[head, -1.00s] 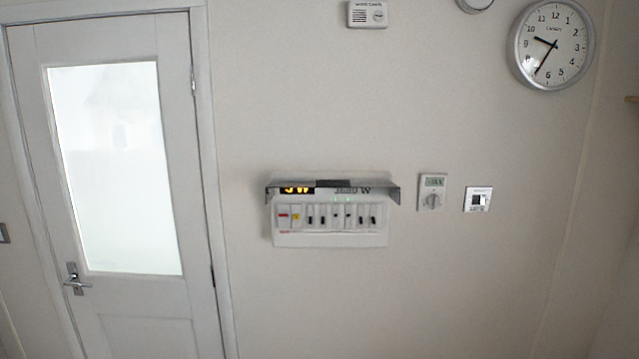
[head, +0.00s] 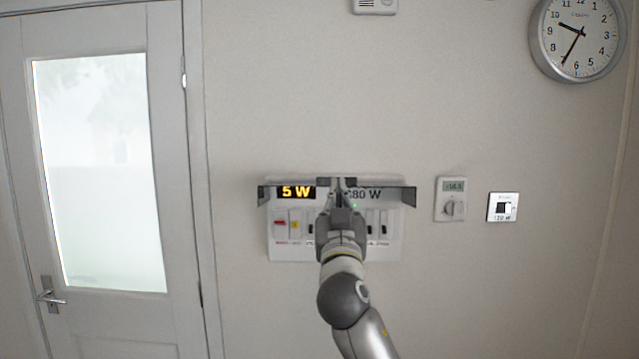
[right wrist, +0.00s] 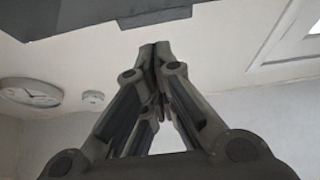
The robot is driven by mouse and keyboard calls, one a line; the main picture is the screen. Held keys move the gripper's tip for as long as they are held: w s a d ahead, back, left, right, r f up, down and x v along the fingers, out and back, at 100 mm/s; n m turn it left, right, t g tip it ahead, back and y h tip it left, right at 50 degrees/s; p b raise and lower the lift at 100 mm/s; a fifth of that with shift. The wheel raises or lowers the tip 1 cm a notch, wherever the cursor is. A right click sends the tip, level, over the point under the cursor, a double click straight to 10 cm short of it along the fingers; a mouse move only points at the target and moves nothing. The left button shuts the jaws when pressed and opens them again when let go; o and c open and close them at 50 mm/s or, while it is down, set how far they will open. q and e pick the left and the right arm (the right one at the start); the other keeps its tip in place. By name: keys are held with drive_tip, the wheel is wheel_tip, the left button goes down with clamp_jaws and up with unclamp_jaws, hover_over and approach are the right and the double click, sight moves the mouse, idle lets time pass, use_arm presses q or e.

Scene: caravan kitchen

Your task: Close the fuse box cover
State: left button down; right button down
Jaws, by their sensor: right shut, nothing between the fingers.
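The fuse box (head: 280,247) is a white unit on the wall with a row of switches and a lit "5 W" display. Its grey cover (head: 408,196) is raised and sticks out from the top of the box. My right gripper (head: 338,184) is in front of the middle of the box, at the cover, shut and empty; I cannot tell whether it touches the cover. The gripper hides the middle switches. In the right wrist view, the shut fingertips (right wrist: 154,46) point up below a dark flat panel (right wrist: 130,14), likely the cover. My left gripper is not in view.
A thermostat (head: 451,199) and a small switch panel (head: 502,207) are on the wall right of the box. A clock (head: 577,38) hangs at upper right. A door (head: 110,312) with a frosted pane stands at left.

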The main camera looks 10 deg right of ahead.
drive_tip(key=w+d+r+p, duration=0.2)
drive_tip(key=w+r+p, duration=0.4)
drive_tip(key=w+r, duration=0.15)
drive_tip(key=shift+m+h, duration=0.3)
drive_tip(key=f, duration=0.2)
drive_tip(key=s+f+p, duration=0.1)
drive_tip(key=f, duration=0.1)
